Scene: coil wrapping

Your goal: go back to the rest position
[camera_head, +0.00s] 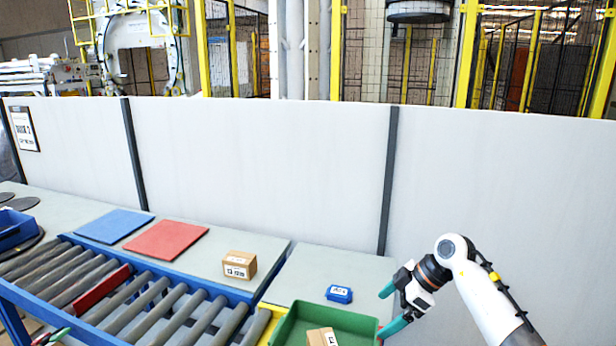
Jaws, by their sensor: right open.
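My right arm comes in from the lower right. Its gripper (383,313) has two teal fingers spread apart with nothing between them. It is above the right end of the grey worktop, just right of a green tray (362,323). A small blue box (339,294) with a label lies on the worktop to the left of the gripper, clear of it.
A roller conveyor (150,318) with a red bar (102,289) runs along the front left. A cardboard box (239,265), a red mat (166,240) and a blue mat (114,226) lie behind it. The green tray holds another cardboard box (322,337). A grey partition (260,165) stands behind.

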